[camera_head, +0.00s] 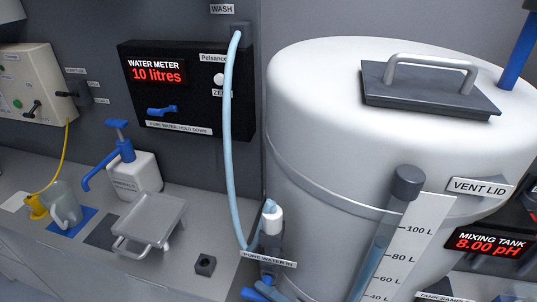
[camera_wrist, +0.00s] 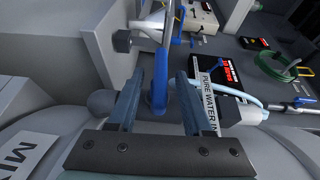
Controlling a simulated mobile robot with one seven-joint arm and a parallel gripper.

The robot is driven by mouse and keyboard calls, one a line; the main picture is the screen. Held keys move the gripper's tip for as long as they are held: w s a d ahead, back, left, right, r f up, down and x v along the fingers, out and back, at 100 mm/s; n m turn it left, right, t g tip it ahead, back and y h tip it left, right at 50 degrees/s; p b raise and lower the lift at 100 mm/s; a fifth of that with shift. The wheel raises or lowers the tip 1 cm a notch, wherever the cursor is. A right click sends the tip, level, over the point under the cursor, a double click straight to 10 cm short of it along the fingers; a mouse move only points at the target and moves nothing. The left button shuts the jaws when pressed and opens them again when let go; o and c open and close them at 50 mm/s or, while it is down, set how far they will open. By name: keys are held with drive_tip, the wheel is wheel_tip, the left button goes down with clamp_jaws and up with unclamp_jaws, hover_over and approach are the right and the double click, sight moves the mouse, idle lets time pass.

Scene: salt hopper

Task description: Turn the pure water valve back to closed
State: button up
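The PURE WATER IN label (camera_head: 269,259) is at the bottom middle of the head view, below a white fitting (camera_head: 272,217) on the light blue hose (camera_head: 228,140). Blue parts (camera_head: 262,291), seemingly the valve handle, show below the label, cut by the frame edge. In the wrist view, my gripper (camera_wrist: 157,80) is open, its two dark fingers wide apart. An upright blue handle (camera_wrist: 160,72) stands between them with gaps on both sides. The PURE WATER IN label also shows there (camera_wrist: 209,100), beside the right finger. I cannot tell the valve's setting.
The white mixing tank (camera_head: 330,110) fills the right. The water meter panel (camera_head: 175,90) reads 10 litres and has a blue lever (camera_head: 162,110). A pump bottle (camera_head: 134,172), a metal scoop-like tray (camera_head: 150,222) and a jug (camera_head: 64,205) stand on the counter at left.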

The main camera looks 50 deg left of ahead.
idle(0.3)
drive_tip(key=w+d+b, duration=0.2)
drive_tip(key=d+b, duration=0.1)
drive_tip(key=d, duration=0.9)
drive_tip(key=shift+d+r+b, duration=0.2)
drive_tip(key=shift+d+b, duration=0.1)
drive_tip(key=shift+d, duration=0.1)
